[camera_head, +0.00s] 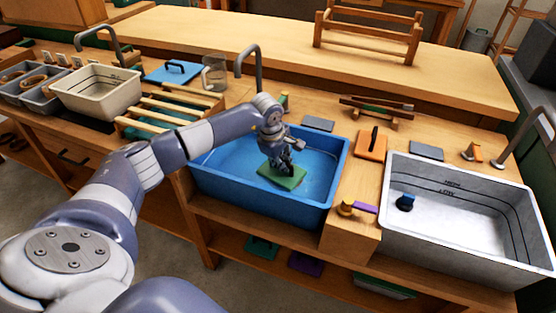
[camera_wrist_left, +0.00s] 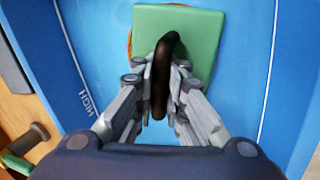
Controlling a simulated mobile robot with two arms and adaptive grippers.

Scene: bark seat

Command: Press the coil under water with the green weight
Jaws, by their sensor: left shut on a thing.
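The green weight (camera_head: 290,180) is a flat green block in the blue basin (camera_head: 328,203). In the left wrist view the green weight (camera_wrist_left: 200,38) has a dark arched handle (camera_wrist_left: 160,75). My left gripper (camera_head: 283,163) is shut on that handle from above. In the left wrist view the left gripper (camera_wrist_left: 160,100) has a finger on each side of the handle. My right gripper is not in view.
The white basin (camera_head: 470,260) stands at the right with a dark blue plug (camera_head: 405,202) in it. An orange block with a handle (camera_head: 372,144) lies between the basins. A slatted wooden rack (camera_head: 165,112), a glass jug (camera_head: 215,72) and a cream tub (camera_head: 98,95) stand at the left.

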